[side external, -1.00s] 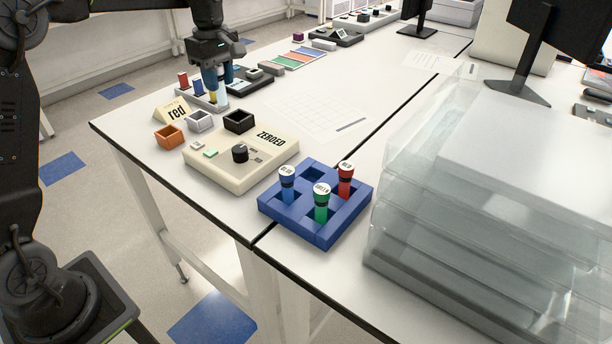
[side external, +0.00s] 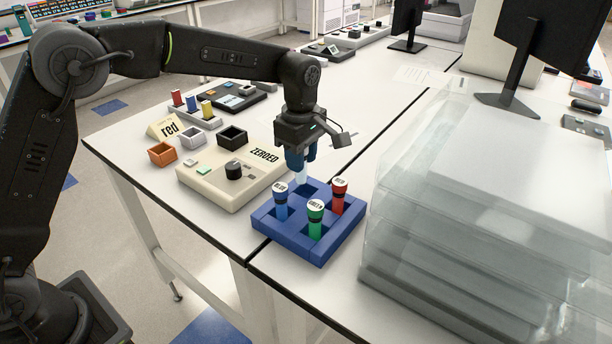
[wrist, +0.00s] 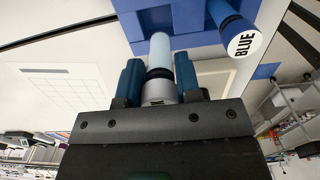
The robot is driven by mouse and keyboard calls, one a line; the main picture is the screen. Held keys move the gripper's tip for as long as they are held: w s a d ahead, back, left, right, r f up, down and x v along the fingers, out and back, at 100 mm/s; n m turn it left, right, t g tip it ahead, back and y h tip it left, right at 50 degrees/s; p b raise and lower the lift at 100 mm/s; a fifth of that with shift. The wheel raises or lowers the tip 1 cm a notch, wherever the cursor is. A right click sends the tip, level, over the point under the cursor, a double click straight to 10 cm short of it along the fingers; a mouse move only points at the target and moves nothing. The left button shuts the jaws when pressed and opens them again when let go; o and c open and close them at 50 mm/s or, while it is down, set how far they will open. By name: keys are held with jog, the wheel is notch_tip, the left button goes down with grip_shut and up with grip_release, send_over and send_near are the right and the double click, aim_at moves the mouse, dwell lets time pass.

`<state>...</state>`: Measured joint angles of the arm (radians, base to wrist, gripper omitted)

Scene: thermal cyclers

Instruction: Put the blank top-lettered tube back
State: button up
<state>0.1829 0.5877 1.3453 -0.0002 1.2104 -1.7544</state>
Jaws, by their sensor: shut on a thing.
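My gripper (side external: 301,160) is shut on a pale, whitish-blue tube (side external: 301,177), which points down over the back of the blue rack (side external: 293,250). The tubes lettered BLUE (side external: 281,205), GREEN (side external: 315,222) and RED (side external: 339,198) stand upright in the rack. The BLUE cap (wrist: 245,44) is close beside the held tube in the wrist view.
A beige device marked ZEROED (side external: 215,188) stands left of the rack. Clear stacked trays (side external: 450,200) rise close on the right.

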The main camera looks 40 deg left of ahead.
aim_at(306, 183)
jog(key=shift+w+d+f, duration=0.1)
jog(key=shift+d+f, duration=0.35)
jog(key=shift+d, duration=0.05)
jog(key=shift+f, duration=1.9)
jog(key=shift+f, duration=0.1)
jog(key=o, duration=1)
notch_tip(306, 183, up, 12)
jog(key=shift+r, duration=0.15)
